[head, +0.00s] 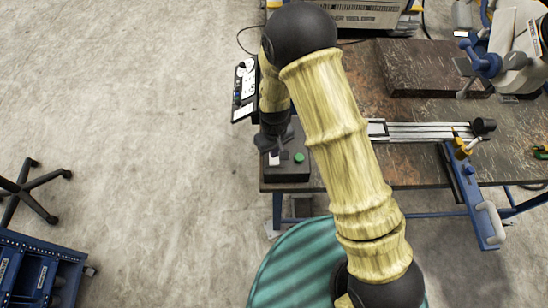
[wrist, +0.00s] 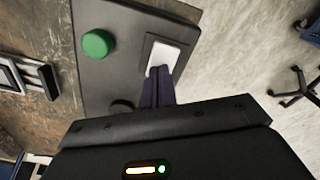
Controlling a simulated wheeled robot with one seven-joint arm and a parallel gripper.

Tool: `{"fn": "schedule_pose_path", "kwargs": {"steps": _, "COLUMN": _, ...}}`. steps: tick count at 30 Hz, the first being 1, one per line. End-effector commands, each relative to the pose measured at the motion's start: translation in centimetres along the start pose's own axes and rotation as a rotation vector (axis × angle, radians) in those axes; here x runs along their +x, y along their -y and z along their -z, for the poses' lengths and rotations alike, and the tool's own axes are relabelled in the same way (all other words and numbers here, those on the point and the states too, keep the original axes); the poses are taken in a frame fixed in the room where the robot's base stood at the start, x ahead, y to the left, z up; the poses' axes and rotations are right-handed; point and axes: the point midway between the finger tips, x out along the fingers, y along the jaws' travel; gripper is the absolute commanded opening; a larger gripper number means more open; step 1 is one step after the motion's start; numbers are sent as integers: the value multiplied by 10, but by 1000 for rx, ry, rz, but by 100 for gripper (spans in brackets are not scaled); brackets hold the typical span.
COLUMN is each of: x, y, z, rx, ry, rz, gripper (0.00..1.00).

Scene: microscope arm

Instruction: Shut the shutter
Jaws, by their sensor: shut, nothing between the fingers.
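A dark control box (head: 290,172) sits at the table's left front corner; it also fills the upper middle of the wrist view (wrist: 120,70). It carries a green round button (wrist: 98,43), a white rocker switch (wrist: 166,54) in a dark frame, and a dark round knob (wrist: 122,106) partly hidden by my gripper. My gripper (wrist: 158,73) is shut and empty, its fingertips over the near end of the white switch. I cannot tell whether they touch it. In the head view my gripper (head: 268,148) is above the box. No part is labelled as a shutter.
The worn table (head: 345,90) holds a white-and-black panel device (head: 244,90) at its left edge, a metal rail (head: 425,131) and a microscope (head: 500,55) at right. A teal round surface (head: 295,270) is in front.

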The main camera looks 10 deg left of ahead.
Motion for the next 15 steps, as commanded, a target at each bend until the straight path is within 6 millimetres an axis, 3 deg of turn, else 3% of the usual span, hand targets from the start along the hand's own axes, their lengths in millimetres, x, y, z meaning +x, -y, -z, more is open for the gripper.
{"fn": "schedule_pose_path", "kwargs": {"steps": 15, "x": -33, "y": 0, "z": 0, "rx": 0, "ry": -1, "rz": 0, "gripper": 0}}
